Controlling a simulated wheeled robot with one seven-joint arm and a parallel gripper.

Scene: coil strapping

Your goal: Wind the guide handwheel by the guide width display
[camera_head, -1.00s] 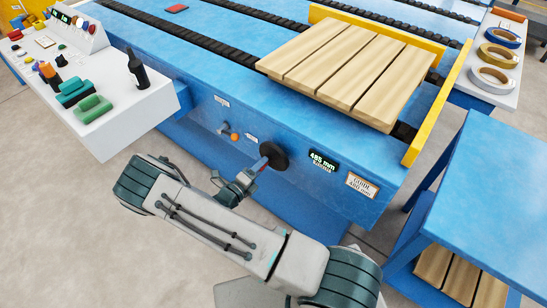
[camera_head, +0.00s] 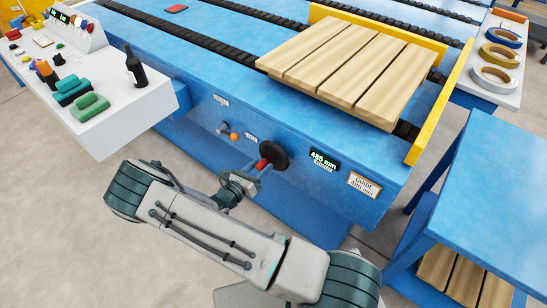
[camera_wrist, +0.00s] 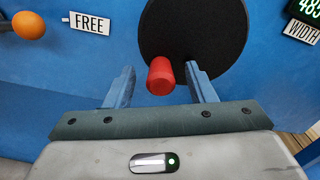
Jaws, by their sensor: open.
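The guide handwheel is a black disc (camera_head: 273,155) on the blue front panel of the machine, with a red knob (camera_wrist: 160,76) standing out from it. My gripper (camera_wrist: 162,84) is open, with one finger on each side of the red knob. The guide width display (camera_head: 322,162) right of the wheel reads 485 mm. A card below it (camera_head: 364,184) reads GUIDE 480 mm.
An orange knob (camera_wrist: 29,25) and a FREE label (camera_wrist: 89,23) sit left of the wheel. A wooden pallet (camera_head: 350,70) lies on the conveyor above, beside yellow guides (camera_head: 436,108). A blue table (camera_head: 495,190) stands at the right.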

